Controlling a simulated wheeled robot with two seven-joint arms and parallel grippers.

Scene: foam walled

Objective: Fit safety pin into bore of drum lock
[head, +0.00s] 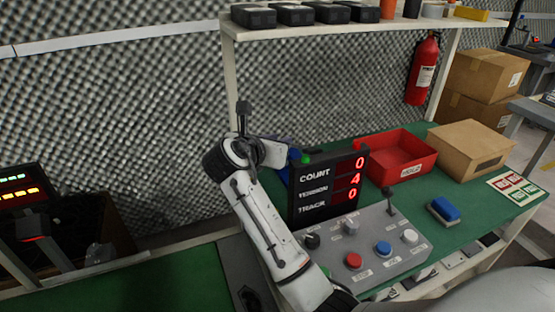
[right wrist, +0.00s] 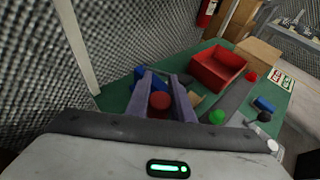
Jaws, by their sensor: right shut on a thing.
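My right gripper (right wrist: 165,88) has its two grey fingers on either side of a red rounded piece (right wrist: 159,101), apparently the safety pin, and is shut on it. Only the red top of the piece shows; its lower end is hidden. Blue surfaces show around and beyond the fingers. My left gripper is not in view.
A grey control panel (head: 372,262) with buttons and a lever stands before the display on the green bench. A red bin (head: 408,176), a cardboard box (head: 470,165) and a blue block (head: 443,210) are to the right. A shelf post (head: 232,75) rises near my arm.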

